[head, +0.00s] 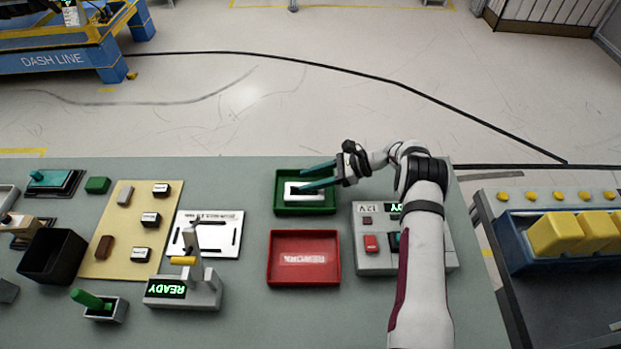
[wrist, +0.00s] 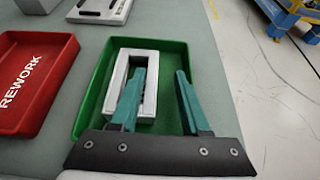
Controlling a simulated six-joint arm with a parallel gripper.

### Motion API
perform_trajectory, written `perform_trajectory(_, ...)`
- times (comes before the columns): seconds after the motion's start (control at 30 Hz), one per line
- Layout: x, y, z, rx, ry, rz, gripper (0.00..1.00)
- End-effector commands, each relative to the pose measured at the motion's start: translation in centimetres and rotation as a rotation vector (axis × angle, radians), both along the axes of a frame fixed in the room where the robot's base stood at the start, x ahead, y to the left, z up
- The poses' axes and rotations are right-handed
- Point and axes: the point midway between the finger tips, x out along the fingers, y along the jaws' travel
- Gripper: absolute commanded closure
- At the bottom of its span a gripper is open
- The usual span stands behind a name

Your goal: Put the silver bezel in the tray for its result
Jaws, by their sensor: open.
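The silver bezel (wrist: 121,76), a rectangular frame with an open middle, lies in the green tray (wrist: 92,118) in the wrist view. In the head view the bezel (head: 291,191) also shows inside the green tray (head: 304,208), partly covered by my gripper. My gripper (head: 303,179) is over the tray with its teal fingers apart. The red tray (head: 303,275) marked REWORK is empty, in front of the green one.
A grey box (head: 374,261) with a READY display stands right of the red tray. A white slotted plate (head: 205,234) and a READY press-like fixture (head: 200,290) stand to the left. A beige board (head: 125,195) holds small blocks beside a black bin (head: 52,257).

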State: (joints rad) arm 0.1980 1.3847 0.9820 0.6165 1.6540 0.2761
Motion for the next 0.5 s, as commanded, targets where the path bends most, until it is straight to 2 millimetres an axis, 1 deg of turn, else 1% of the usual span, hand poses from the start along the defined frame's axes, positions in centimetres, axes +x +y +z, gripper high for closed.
perform_trajectory(0.07,0.1,-0.9,0.5,0.0,-0.002,-0.001,0.54)
perform_trajectory(0.3,0.1,-7.0,3.4,0.0,-0.003,-0.004,0.54)
perform_trajectory(0.4,0.1,-9.0,4.5,0.0,-0.003,-0.002,0.54)
perform_trajectory(0.5,0.1,-10.3,5.1,0.0,-0.002,-0.001,0.54)
